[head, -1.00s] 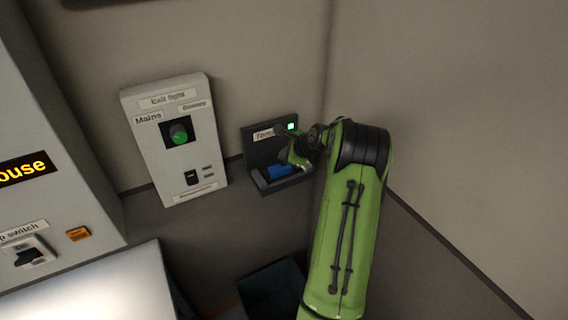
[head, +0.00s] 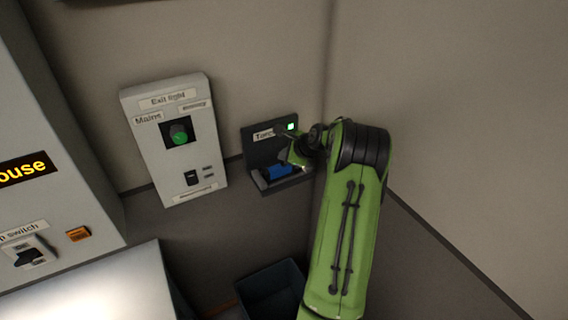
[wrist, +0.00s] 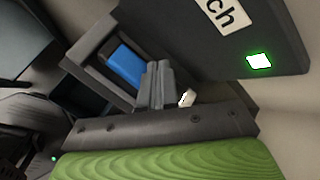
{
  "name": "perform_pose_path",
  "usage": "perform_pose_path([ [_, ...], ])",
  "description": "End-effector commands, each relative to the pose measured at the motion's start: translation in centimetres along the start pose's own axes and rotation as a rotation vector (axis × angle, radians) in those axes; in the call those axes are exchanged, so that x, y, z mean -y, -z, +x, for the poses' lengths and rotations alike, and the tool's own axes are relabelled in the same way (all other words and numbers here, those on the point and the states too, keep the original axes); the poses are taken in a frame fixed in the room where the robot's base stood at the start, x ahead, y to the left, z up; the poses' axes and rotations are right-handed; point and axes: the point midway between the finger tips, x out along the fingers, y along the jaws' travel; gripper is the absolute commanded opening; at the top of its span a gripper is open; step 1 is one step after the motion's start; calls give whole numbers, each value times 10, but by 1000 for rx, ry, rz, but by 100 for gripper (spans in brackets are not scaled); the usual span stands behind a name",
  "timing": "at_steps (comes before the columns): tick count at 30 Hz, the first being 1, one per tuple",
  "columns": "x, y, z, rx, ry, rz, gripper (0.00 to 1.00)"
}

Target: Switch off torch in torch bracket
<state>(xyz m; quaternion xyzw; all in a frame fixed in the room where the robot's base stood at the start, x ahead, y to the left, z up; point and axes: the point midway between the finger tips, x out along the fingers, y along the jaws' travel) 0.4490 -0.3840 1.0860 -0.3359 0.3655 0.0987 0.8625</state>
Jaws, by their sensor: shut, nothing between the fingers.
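The torch bracket (head: 256,149) is a dark grey holder on the wall, with a label partly hidden by my gripper. A blue torch (head: 277,172) lies in its tray and also shows in the wrist view (wrist: 124,65). A small lit green-white square (head: 291,126) is at the bracket's upper right; it glows in the wrist view too (wrist: 259,61). My gripper (head: 287,150) is in front of the bracket, above the torch. In the wrist view its fingers (wrist: 157,84) are together and empty, beside the torch's end. Whether they touch it I cannot tell.
A large grey cabinet (head: 50,120) stands at the far left. A dark open bin (head: 270,290) is below. The wall on the right is bare.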

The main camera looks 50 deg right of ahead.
Motion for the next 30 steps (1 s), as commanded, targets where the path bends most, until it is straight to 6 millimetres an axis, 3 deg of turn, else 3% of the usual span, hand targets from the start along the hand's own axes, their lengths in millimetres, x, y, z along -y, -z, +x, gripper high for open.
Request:
perform_pose_path([
  [30, -5, 5, 7, 0, 0, 0, 0],
])
